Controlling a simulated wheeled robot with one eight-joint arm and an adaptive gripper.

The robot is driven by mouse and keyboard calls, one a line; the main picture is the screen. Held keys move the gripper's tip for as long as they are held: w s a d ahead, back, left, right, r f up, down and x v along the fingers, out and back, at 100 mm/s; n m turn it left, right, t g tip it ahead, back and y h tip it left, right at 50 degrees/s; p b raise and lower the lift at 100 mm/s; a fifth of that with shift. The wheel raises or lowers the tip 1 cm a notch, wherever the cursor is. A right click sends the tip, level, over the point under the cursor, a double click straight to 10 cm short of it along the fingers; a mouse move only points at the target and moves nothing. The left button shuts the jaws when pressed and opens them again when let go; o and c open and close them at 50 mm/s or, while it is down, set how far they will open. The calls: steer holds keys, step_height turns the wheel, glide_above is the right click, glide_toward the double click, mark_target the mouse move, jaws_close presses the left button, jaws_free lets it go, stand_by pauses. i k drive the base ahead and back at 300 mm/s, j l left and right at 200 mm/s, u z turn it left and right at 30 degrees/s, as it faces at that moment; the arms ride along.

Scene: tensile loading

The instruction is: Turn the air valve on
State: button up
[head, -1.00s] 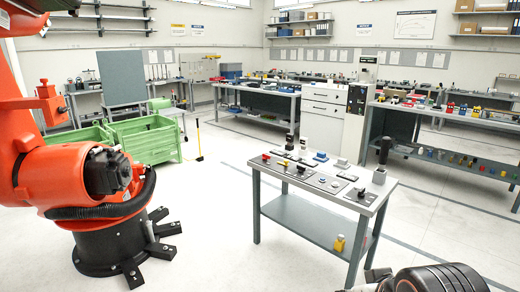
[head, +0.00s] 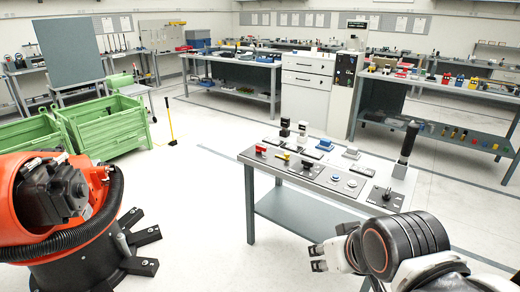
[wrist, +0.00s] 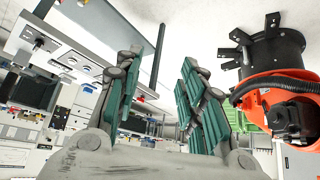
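A grey workbench (head: 247,170) carries a row of small controls on its top. My gripper (head: 318,258) is low in front of the workbench, apart from the controls. In the wrist view its green-padded fingers (wrist: 160,78) are spread wide with nothing between them; the workbench is at the upper left (wrist: 85,62).
An orange robot arm on a black base (head: 75,265) stands at the left. Green bins (head: 105,130) are behind it. A tall black handle (head: 405,150) rises from the workbench's right end. White cabinets (head: 306,90) stand behind. Open floor lies between the orange arm and the workbench.

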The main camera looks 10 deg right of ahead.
mark_target(259, 148)
steer(key=i+l+u, duration=0.45)
steer(key=i+l, duration=0.15)
steer(key=i, duration=0.5)
steer(key=i+l+u, duration=0.45)
steer(key=i+l, duration=0.5)
steer(key=i, duration=0.1)
steer(key=j+z, duration=0.05)
